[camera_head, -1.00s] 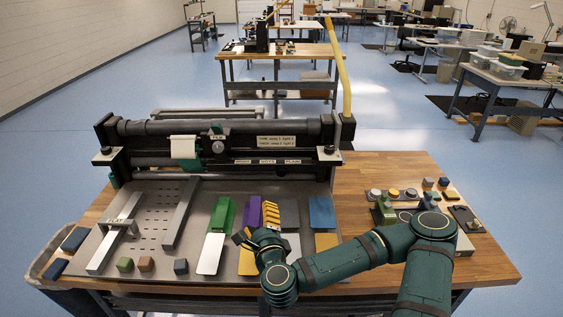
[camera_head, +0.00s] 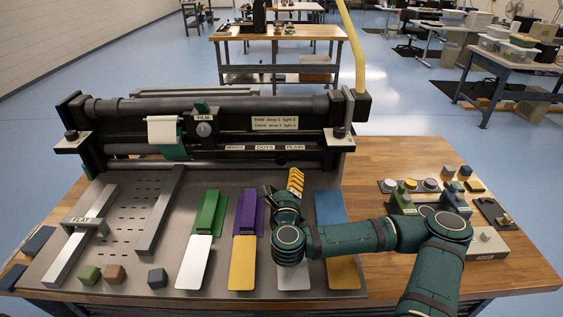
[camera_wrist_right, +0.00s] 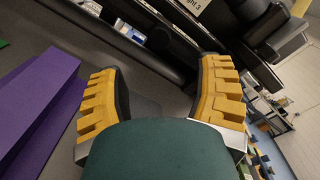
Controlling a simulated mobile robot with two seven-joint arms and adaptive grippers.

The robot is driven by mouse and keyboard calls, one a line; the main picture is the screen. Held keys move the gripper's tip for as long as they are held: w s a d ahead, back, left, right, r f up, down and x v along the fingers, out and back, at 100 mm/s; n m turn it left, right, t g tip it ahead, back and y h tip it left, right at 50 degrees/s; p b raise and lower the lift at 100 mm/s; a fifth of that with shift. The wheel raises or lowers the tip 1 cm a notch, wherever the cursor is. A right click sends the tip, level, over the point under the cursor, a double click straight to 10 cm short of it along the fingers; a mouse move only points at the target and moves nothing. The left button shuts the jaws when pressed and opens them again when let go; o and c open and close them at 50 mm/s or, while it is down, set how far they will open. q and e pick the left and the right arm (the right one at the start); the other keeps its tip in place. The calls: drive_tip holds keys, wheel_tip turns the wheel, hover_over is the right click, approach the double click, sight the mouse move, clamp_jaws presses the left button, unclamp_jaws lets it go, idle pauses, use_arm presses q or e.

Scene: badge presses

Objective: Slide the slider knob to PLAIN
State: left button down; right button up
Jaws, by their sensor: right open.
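The dark press (camera_head: 210,108) spans the back of the table. A strip of small white labels (camera_head: 265,147) runs along its front, with PLAIN (camera_head: 294,147) at the right end. My left gripper is out of view.
A FLAT clamp (camera_head: 84,222) is at the left. Knobs and small blocks crowd the right side. A yellow post (camera_head: 354,50) rises at the press's right end.

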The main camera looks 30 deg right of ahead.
sight(282, 161)
drive_tip(key=x, duration=1)
clamp_jaws()
